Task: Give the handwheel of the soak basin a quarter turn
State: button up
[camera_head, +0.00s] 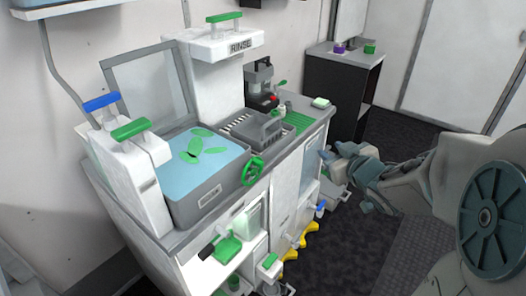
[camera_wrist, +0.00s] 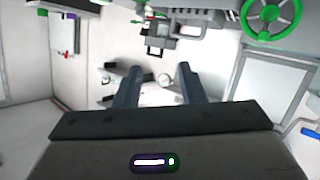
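The green handwheel (camera_head: 253,170) is on the front of the grey soak basin (camera_head: 210,197), which holds blue liquid with green leaf-like pieces. The handwheel also shows at the upper right of the wrist view (camera_wrist: 270,17), with its spokes and hub clear. My gripper (camera_head: 345,178) is in front of the counter, to the right of the handwheel and apart from it. In the wrist view its two fingers (camera_wrist: 155,88) stand well apart with nothing between them.
The counter carries a small black-and-grey machine (camera_head: 262,85) and a grey basket (camera_head: 258,128). Blue and green handles (camera_head: 130,128) top a white block at left. Yellow feet (camera_head: 300,242) and an open lower shelf with green items are below.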

jog(key=a+f+n+y+b, duration=0.2)
jog(key=a+f+y+b, duration=0.1)
jog(key=f+y, duration=0.15)
jog(key=n+g+y+b, duration=0.2)
jog(key=g+y+b, duration=0.1)
jog(key=y, duration=0.3)
send_near(262, 165)
jog(key=x, duration=0.9)
jog(key=shift+w+a, duration=0.25)
grip_shut()
